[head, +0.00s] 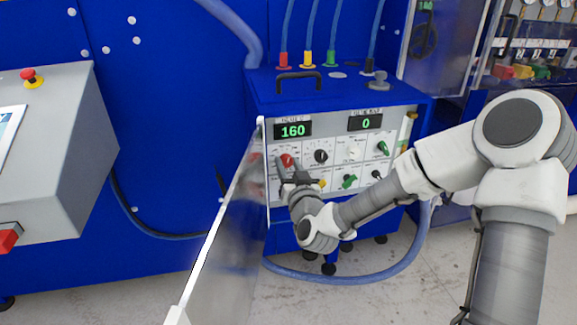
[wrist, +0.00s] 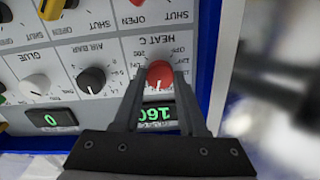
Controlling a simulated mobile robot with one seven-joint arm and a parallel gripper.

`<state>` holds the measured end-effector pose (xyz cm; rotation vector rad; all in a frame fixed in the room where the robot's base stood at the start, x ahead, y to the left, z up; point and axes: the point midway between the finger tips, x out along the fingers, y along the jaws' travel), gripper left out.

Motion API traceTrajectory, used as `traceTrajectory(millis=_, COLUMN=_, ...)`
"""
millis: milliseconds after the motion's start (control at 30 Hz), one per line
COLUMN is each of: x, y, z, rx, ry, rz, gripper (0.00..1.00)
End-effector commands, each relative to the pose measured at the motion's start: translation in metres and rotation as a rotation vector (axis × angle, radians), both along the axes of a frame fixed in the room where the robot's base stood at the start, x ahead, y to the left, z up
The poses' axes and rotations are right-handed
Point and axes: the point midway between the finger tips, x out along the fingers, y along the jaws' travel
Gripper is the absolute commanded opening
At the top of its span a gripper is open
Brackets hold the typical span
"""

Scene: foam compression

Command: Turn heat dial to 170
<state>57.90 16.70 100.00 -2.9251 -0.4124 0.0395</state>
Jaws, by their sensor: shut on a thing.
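The red heat dial (head: 287,160) is at the upper left of the blue machine's grey control panel (head: 335,185). It also shows in the wrist view (wrist: 160,73), under the label HEAT C, where the picture is upside down. The green heat display (head: 293,130) above the dial reads 160. It is partly hidden by my gripper in the wrist view (wrist: 158,114). My gripper (head: 288,167) is shut on the red dial, with one finger on each side of it.
A second display (head: 366,123) reads 0. A black knob (head: 321,156) and a white knob (head: 354,151) sit right of the heat dial. A blue hose (head: 350,280) loops below.

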Motion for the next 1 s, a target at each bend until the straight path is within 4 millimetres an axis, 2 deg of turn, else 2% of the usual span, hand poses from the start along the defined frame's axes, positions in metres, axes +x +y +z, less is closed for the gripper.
traceTrajectory(millis=600, x=0.0007, y=-0.0008, z=-0.0002, rx=0.364, ry=0.102, rz=-0.001, gripper=0.00)
traceTrajectory(millis=1000, x=0.0008, y=-0.0010, z=0.0007, rx=0.466, ry=0.130, rz=-0.001, gripper=0.00)
